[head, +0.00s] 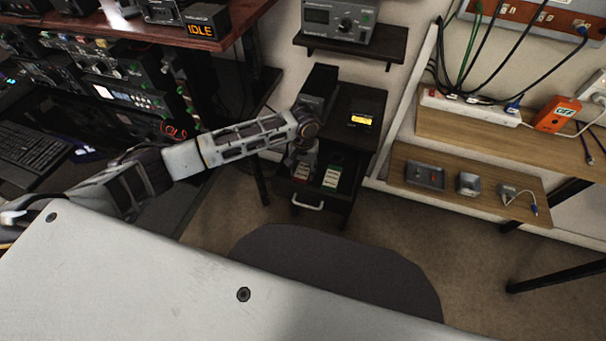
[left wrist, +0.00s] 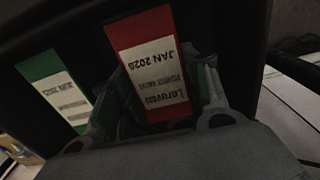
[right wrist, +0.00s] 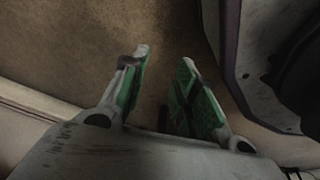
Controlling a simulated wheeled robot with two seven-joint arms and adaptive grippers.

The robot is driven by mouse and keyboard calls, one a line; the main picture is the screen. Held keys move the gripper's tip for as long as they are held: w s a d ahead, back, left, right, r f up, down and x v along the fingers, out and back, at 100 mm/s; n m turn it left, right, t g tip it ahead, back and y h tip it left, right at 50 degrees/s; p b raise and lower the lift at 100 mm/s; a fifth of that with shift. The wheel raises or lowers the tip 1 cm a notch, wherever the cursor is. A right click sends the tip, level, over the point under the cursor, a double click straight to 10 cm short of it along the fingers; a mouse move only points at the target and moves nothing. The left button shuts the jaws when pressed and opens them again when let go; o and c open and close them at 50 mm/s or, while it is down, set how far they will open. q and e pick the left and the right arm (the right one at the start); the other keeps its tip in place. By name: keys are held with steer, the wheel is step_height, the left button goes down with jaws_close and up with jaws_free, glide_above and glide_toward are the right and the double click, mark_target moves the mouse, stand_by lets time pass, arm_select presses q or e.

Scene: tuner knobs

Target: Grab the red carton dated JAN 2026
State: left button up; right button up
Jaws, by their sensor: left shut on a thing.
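The red carton (left wrist: 143,34) has a white label that reads JAN 2026, upside down in the left wrist view. My left gripper (left wrist: 165,82) is shut on it, one finger on each side. In the head view the red carton (head: 301,172) shows partly below my left gripper (head: 303,152), inside an open black drawer (head: 336,199). A green carton (left wrist: 46,70) with a white label stands beside it; its date is too blurred to read. The green carton also shows in the head view (head: 333,174). My right gripper (right wrist: 164,72) is open and empty above the brown floor.
The drawer has a pale handle (head: 308,204) at its front, below a dark cabinet with a lit yellow display (head: 362,120). A wooden shelf (head: 400,154) with small devices is at right. A dark chair back (head: 330,270) and a white table (head: 130,290) are in front.

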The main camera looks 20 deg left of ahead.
mark_target(304, 168)
arm_select(q)
steer(key=shift+r, duration=0.1)
arm_select(e)
steer(key=shift+a, duration=0.1)
